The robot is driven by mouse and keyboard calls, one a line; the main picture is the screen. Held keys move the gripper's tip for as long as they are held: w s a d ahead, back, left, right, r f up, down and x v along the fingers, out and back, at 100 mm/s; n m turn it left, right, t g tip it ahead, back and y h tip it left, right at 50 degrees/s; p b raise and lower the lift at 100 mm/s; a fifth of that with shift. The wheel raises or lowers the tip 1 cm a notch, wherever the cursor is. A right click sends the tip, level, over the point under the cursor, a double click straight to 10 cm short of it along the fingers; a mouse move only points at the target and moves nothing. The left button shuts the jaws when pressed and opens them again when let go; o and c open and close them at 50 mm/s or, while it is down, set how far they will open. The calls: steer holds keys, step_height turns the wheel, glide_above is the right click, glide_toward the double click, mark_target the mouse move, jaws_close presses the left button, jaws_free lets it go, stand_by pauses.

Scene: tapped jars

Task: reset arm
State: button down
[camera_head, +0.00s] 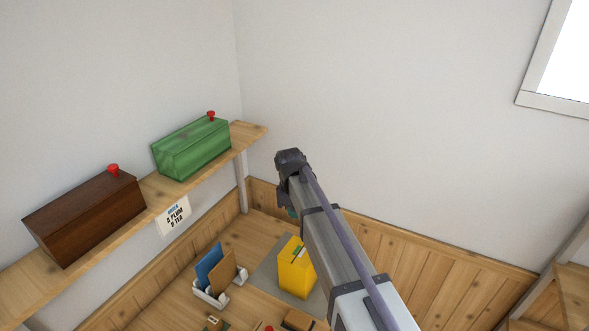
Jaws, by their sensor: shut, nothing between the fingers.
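My arm rises from the bottom right to a dark joint near the middle of the view. My gripper is not visible; the arm's far end is hidden behind its own links or out of the picture. A yellow container (296,278) with a dark and green mark near its top stands on a grey mat (264,271), just left of my arm and partly behind it.
A wall shelf (103,246) at left holds a brown box (85,217) and a green box (192,150), each with a red knob. A label (173,216) hangs below. A white rack (209,297) holds blue and brown boards. Open space lies before the right wall.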

steer(key=s+d+f+m+b, duration=0.6)
steer(key=s+d, duration=0.2)
steer(key=s, duration=0.3)
steer(key=s+d+f+m+y+b, duration=0.1)
steer(key=s+d+f+m+b, duration=0.5)
steer(key=s, duration=0.6)
steer(key=d, duration=0.2)
steer(key=shift+d+f+t, duration=0.2)
steer(key=shift+d+t, duration=0.1)
steer(key=shift+d, duration=0.05)
